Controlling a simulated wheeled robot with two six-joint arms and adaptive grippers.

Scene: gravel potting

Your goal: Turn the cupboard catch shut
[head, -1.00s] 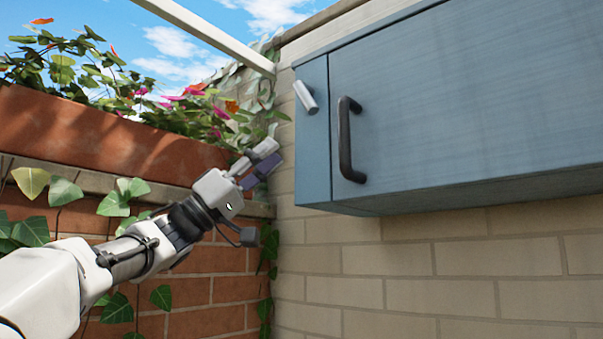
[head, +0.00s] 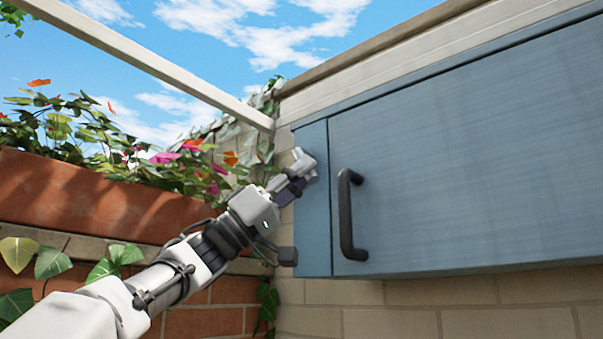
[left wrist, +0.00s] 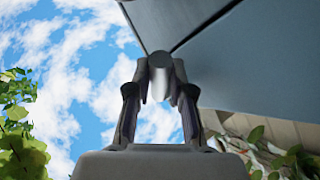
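The cupboard catch is a short pale grey cylinder. In the left wrist view the catch (left wrist: 160,78) stands between my left gripper's two fingertips (left wrist: 160,88), one finger on each side, with hardly any gap visible. In the head view my left gripper (head: 297,176) is at the catch, on the narrow left panel of the blue cupboard (head: 460,150), and largely hides it. I cannot tell whether the fingers press on the catch or only flank it. The cupboard door is flush with its frame. My right gripper is not in view.
A black door handle (head: 346,215) stands out just right of my left gripper. A white beam (head: 150,65) crosses above. The pale brick wall (head: 400,308) lies below the cupboard.

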